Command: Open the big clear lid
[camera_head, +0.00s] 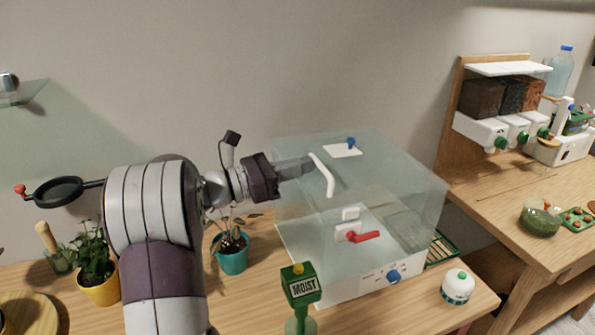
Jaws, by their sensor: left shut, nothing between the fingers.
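The big clear lid (405,175) is a see-through box-shaped cover. It sits down on a white base (345,291) with a blue knob on the wooden table. A white bar handle (328,182) shows on the lid, and a red lever (364,237) shows lower on its front. My left gripper (306,165) is shut and empty. Its tips are right by the upper end of the white handle; I cannot tell whether they touch it. My right gripper is not in view.
A teal pot with a plant (233,253) and a yellow pot (101,287) stand to the left. A green "MOIST" sign (301,286) stands in front. A white round jar (457,287) is at front right. A wooden shelf unit (460,95) stands further right.

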